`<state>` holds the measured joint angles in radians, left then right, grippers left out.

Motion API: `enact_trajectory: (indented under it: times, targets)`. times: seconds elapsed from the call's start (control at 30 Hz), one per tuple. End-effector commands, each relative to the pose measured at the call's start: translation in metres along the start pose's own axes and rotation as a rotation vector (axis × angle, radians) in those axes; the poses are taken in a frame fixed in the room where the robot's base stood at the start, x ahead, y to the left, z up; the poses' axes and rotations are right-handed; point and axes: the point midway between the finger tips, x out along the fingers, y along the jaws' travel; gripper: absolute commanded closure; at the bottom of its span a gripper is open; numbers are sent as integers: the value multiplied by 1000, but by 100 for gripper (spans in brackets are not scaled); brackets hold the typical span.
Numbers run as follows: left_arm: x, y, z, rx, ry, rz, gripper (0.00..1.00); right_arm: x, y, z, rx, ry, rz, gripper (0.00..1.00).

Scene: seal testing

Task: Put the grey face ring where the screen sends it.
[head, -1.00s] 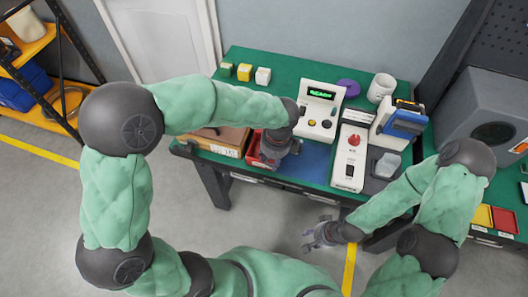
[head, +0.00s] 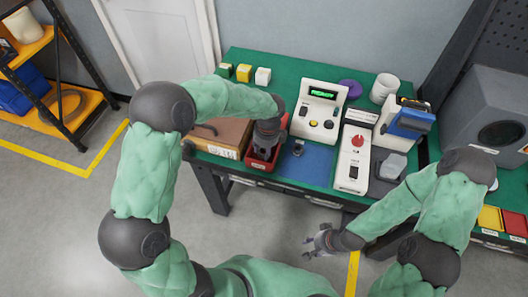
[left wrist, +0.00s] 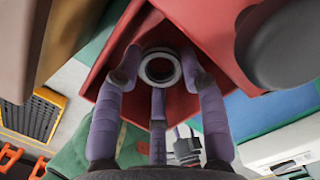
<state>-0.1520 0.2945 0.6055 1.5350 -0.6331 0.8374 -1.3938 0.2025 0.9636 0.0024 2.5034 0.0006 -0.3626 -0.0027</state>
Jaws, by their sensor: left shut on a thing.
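The grey face ring (left wrist: 160,67) is between the fingertips of my left gripper (left wrist: 158,75) in the left wrist view, with the red bin (left wrist: 195,25) around and below it. In the head view my left gripper (head: 263,150) points down over the red bin (head: 256,163), and its fingers and the ring are mostly hidden. The screen (head: 322,93) on the white tester (head: 317,112) shows green text on black, too small to read surely. My right gripper (head: 320,241) hangs empty in front of the bench, its fingers apart.
A brown box (head: 219,135) stands left of the red bin. A white device with a red knob (head: 354,155) stands further right. Yellow and white blocks (head: 244,73) sit at the back left.

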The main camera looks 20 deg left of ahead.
Motion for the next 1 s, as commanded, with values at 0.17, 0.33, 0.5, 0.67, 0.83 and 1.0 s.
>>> enact_trajectory:
  times: [0.17,0.33,0.5,0.67,0.83,1.0]
  targets:
    - [12,-1,-1,-2,0,-3,97,4,2,0,0,0,0,60]
    - [11,0,-1,-1,0,-2,97,4,1,0,0,0,0,60]
    - [14,0,-2,-1,0,-2,53,5,2,0,0,0,0,60]
    - [14,0,-2,-1,0,-2,49,4,2,0,0,0,0,60]
    - [14,0,-2,-1,0,-2,49,4,2,0,0,0,0,60]
    - [2,-1,-1,-1,-1,-3,49,0,0,0,0,0,0,60]
